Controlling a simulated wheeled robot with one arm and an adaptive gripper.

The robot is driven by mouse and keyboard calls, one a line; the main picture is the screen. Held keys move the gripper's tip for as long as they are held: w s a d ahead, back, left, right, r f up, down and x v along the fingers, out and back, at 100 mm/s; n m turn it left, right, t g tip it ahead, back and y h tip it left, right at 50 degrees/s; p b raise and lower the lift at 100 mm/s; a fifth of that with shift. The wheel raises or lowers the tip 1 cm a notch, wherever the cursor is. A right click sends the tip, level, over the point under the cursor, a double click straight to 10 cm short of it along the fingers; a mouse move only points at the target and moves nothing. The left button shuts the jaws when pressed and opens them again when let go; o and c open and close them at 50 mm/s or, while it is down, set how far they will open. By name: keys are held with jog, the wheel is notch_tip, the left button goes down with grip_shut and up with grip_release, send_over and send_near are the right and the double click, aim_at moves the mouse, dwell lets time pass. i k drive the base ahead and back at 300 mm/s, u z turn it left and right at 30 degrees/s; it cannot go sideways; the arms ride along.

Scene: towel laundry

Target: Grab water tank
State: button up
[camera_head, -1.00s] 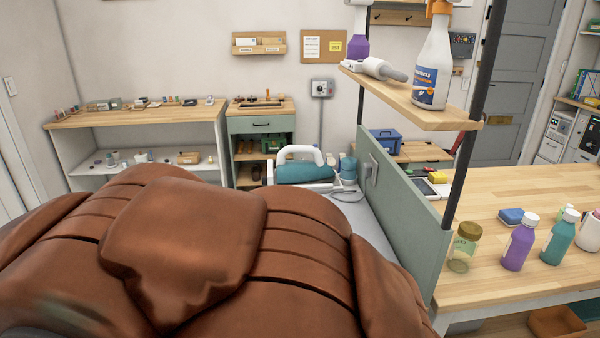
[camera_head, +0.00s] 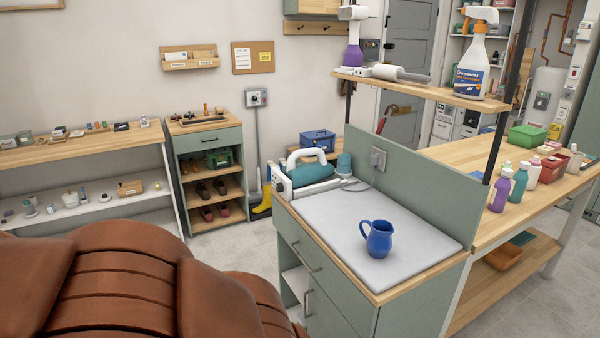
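A teal and white appliance with a white loop handle (camera_head: 308,170) sits at the back left of the white-topped green counter (camera_head: 345,225). A small teal rounded part (camera_head: 344,164) stands at its right end, close to the green back panel. I cannot tell for sure which part is the water tank. A blue jug (camera_head: 378,238) with a handle stands upright on the front of the counter, apart from the appliance. My gripper is not in view.
A brown padded shape (camera_head: 110,280) covers the lower left; I cannot tell what it is. A green panel (camera_head: 415,185) edges the counter, with a wooden shelf (camera_head: 425,88) above. Bottles stand on the bench at right. The counter's middle is clear.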

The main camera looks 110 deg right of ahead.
aim_at(344, 160)
jog(key=i, duration=0.1)
jog(key=z, duration=2.9)
jog(key=i, duration=2.75)
jog(key=z, duration=1.05)
